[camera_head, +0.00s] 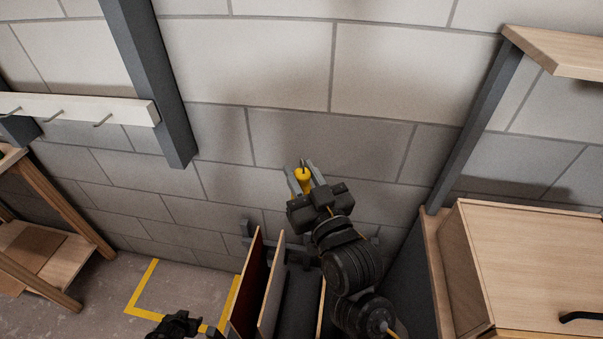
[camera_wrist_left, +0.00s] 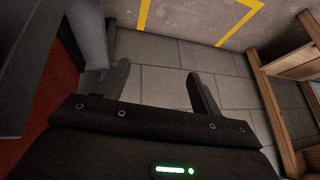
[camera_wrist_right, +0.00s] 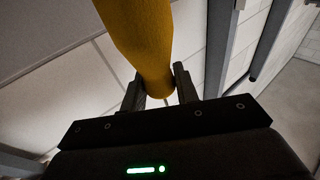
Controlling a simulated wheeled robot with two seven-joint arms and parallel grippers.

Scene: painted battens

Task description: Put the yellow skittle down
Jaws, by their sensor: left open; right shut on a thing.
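The yellow skittle (camera_head: 303,180) is held in my right gripper (camera_head: 306,176), up in front of the block wall in the head view. In the right wrist view the skittle (camera_wrist_right: 143,40) stands out between the two fingers of the right gripper (camera_wrist_right: 160,88), which are shut on its narrower end. Its far end runs out of that picture. My left gripper (camera_wrist_left: 163,88) is open, with nothing between its fingers, and floor tiles or wall blocks show beyond it. In the head view only a dark part of the left gripper (camera_head: 178,326) shows at the bottom edge.
Upright panels, one dark red (camera_head: 247,285), stand below my right arm. A wooden cabinet (camera_head: 530,262) is at the right, under a shelf (camera_head: 560,50). A white batten with hooks (camera_head: 75,110) is at the left. Yellow tape (camera_head: 140,287) marks the floor, clear inside.

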